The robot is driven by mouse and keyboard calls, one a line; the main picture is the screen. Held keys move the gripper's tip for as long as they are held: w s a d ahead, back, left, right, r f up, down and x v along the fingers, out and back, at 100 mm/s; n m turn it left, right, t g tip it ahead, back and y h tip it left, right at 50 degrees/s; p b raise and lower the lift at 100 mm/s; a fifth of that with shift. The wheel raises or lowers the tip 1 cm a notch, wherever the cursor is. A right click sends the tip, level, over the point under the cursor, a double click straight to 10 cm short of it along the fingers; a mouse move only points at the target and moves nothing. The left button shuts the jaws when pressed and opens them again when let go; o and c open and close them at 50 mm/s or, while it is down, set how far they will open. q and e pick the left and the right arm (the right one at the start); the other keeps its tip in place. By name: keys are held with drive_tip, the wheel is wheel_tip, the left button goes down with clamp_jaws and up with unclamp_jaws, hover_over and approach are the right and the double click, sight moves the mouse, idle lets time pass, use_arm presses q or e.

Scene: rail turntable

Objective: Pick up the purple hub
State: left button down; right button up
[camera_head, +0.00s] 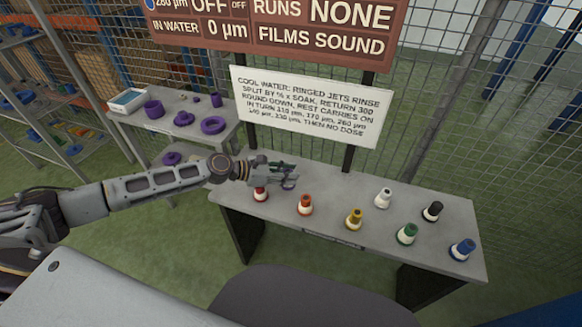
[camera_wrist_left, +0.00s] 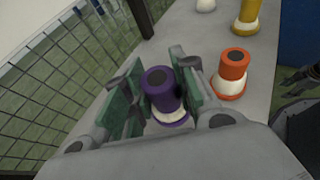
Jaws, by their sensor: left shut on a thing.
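The purple hub (camera_wrist_left: 161,88) is a short purple cylinder with a dark top, a white band and a purple base. In the left wrist view it stands between the green-padded fingers of my left gripper (camera_wrist_left: 155,92), which is shut on it. In the head view my left gripper (camera_head: 284,172) is over the back left part of the grey table (camera_head: 335,190), and the hub is mostly hidden by the fingers there. I cannot tell whether its base touches the table.
A red hub (camera_head: 261,195) and an orange hub (camera_head: 305,205) stand close to my left gripper. Yellow (camera_head: 354,219), white (camera_head: 383,198), green, black and blue hubs stand further right. A sign (camera_head: 310,108) and wire fence rise behind. A side table (camera_head: 222,135) holds purple parts.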

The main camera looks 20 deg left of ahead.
use_arm(q)
drive_tip(key=s, duration=0.4)
drive_tip(key=shift+s, duration=0.25)
drive_tip(key=shift+s+a, duration=0.1)
drive_tip(key=shift+s, duration=2.8)
drive_tip(key=shift+s+a, duration=0.1)
drive_tip(key=shift+s, duration=0.85)
use_arm(e)
drive_tip(key=shift+a, duration=0.25)
use_arm(q)
drive_tip(key=shift+s, duration=0.1)
use_arm(e)
drive_tip(key=shift+s, duration=0.15)
drive_tip(key=shift+w+r, duration=0.15)
drive_tip(key=shift+w, duration=0.35)
